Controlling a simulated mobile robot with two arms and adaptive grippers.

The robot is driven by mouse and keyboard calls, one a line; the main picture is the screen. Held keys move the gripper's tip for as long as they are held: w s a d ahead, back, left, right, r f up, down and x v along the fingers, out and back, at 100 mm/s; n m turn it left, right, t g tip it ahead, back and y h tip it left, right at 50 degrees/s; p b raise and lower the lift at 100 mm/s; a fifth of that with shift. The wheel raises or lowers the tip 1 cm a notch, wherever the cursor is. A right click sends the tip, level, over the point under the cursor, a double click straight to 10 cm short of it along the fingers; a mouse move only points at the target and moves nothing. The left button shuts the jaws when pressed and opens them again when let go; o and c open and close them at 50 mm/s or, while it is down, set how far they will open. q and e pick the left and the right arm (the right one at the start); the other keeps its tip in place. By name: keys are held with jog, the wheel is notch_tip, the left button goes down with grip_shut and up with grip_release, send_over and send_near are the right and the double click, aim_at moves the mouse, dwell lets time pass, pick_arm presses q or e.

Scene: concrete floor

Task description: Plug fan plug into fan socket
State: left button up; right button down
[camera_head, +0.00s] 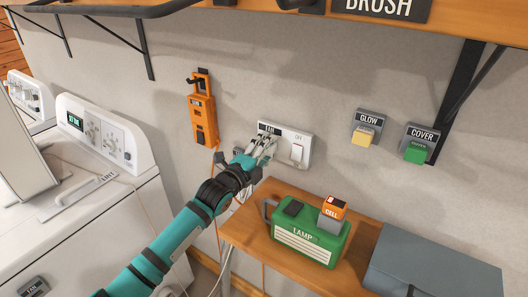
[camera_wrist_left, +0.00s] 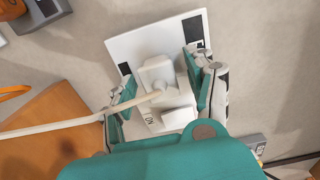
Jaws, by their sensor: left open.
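The white fan socket plate (camera_head: 306,138) is on the wall, with a black FAN label and a rocker switch on its right half. My left gripper (camera_head: 265,149) is open at the plate's left half and hides the outlet in the head view. In the left wrist view, the fingers of the left gripper (camera_wrist_left: 165,85) stand apart on both sides of a white plug (camera_wrist_left: 157,72), in front of the plate (camera_wrist_left: 136,44). A pale cord runs from the plug to the left. I cannot tell how deep the plug sits. My right gripper is not in view.
An orange device (camera_head: 202,115) hangs on the wall left of the plate. Below is a wooden table (camera_head: 257,238) with a green LAMP box (camera_head: 310,241), an orange-topped CELL block (camera_head: 333,211) and a grey case (camera_head: 435,265). GLOW (camera_head: 366,128) and COVER (camera_head: 419,143) buttons are right.

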pick_arm(q)
jog(key=v, duration=1.2)
dwell(0.5)
